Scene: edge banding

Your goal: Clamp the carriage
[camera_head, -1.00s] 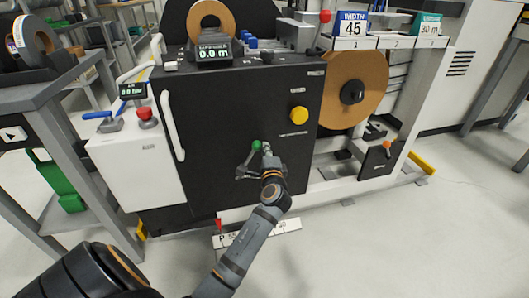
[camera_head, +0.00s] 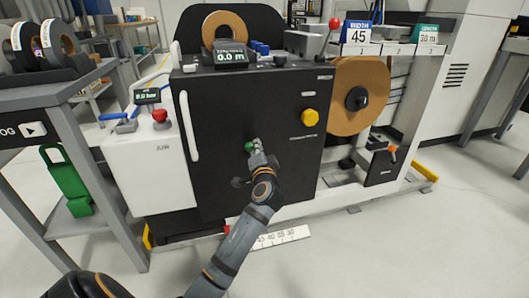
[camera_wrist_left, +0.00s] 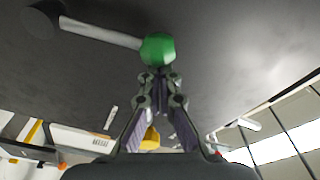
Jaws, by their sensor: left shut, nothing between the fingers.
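A lever with a round green knob (camera_head: 249,147) sits on the front of the black machine cabinet (camera_head: 225,110). In the left wrist view the green knob (camera_wrist_left: 158,48) is just beyond my fingertips, with its pale rod (camera_wrist_left: 100,32) running left to a dark hub (camera_wrist_left: 42,18). My left gripper (camera_head: 257,148) is at the right side of the knob. In the left wrist view its fingertips (camera_wrist_left: 160,78) are together with nothing between them, at the knob's edge; I cannot tell whether they touch it. My right gripper is not in view. Nothing is plainly marked as the carriage.
A yellow knob (camera_head: 310,117) is on the panel to the right. An orange-handled lever (camera_head: 392,150) stands on a black block farther right. A red button (camera_head: 159,116) tops the white box at left. A white scale strip (camera_head: 280,237) lies low in front. The open floor is at right.

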